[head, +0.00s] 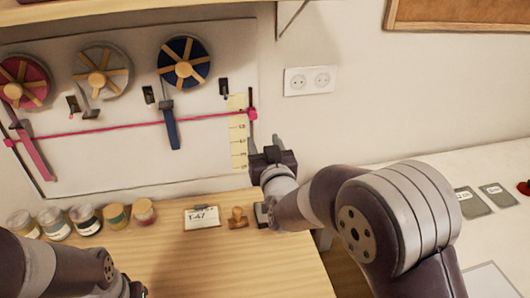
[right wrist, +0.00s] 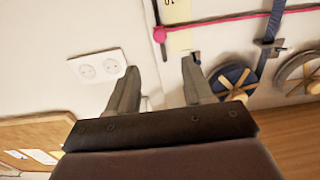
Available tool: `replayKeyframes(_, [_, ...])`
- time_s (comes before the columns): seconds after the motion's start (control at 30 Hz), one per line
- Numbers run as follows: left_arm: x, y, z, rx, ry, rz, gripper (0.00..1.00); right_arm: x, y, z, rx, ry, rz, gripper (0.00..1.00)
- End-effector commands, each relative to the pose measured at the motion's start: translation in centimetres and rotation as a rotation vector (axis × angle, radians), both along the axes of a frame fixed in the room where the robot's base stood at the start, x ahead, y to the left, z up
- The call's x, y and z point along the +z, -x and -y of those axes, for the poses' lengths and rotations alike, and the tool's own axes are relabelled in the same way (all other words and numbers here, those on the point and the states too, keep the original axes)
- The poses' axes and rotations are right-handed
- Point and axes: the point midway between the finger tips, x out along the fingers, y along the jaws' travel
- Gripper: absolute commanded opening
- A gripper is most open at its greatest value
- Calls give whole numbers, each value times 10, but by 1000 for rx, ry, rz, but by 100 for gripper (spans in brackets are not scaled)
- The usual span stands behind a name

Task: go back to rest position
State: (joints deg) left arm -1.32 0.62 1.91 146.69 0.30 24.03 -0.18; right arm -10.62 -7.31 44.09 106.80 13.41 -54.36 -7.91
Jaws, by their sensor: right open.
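My right gripper (head: 272,156) is raised in front of the wall, just right of the tool board's lower right edge. In the right wrist view its two fingers (right wrist: 160,88) stand apart with nothing between them. Pale wall and the end of a pink cord show beyond the fingers. My left arm (head: 75,268) shows at the lower left of the head view, low over the wooden table (head: 215,255). Its gripper is outside the picture.
The board (head: 130,155) carries several spools and a pink cord (head: 110,128). Several jars (head: 85,219), a labelled card (head: 202,217) and a wooden stamp (head: 238,218) stand along the table's back. A socket (head: 310,80) is on the wall. A white table (head: 490,160) is at right.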

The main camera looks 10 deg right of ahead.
Motion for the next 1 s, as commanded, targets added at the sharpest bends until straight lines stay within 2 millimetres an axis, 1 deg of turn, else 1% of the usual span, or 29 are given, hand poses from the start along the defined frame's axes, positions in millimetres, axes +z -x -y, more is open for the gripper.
replayKeyframes(0.03, [-2,0,0,0,0,0,34,-1,6,0,1,0,0,51])
replayKeyframes(0.13, [-3,0,0,0,0,0,34,-1,12,0,1,0,-1,51])
replayKeyframes(0.37, [-2,0,0,0,0,0,34,0,13,0,1,0,-1,51])
replayKeyframes(0.43, [-2,0,0,0,0,0,34,-3,13,-1,3,-5,-15,51])
replayKeyframes(0.47, [-2,0,0,0,0,0,34,-9,13,-2,7,-9,-43,51])
replayKeyframes(0.53, [-2,0,0,0,0,0,34,-38,19,-6,33,-14,-176,51])
replayKeyframes(0.57, [-2,0,0,0,0,0,34,-56,27,-9,51,-13,-268,51])
replayKeyframes(0.6, [-2,0,0,0,0,0,34,-83,43,-13,76,-11,-419,51])
replayKeyframes(0.67, [-2,0,0,0,0,0,34,-122,81,-11,100,-1,-674,51])
replayKeyframes(0.7, [-2,0,0,0,0,0,34,-142,110,-6,106,6,-837,51])
replayKeyframes(0.73, [-1,0,0,0,0,0,34,-154,133,-1,106,12,-952,51])
replayKeyframes(0.77, [-1,0,0,0,0,0,34,-162,156,5,102,17,-1058,51])
replayKeyframes(0.8, [-1,0,0,0,0,0,34,-170,186,13,94,23,-1184,51])
replayKeyframes(0.9, [-1,0,0,0,0,0,34,-176,244,31,65,34,-1413,51])
replayKeyframes(0.93, [0,0,0,0,0,0,34,-175,255,35,56,34,-1454,51])
replayKeyframes(0.97, [0,0,0,0,0,0,34,-174,260,39,49,33,-1471,51])
replayKeyframes(1.0, [0,0,0,0,0,0,34,-172,260,42,40,29,-1467,51])
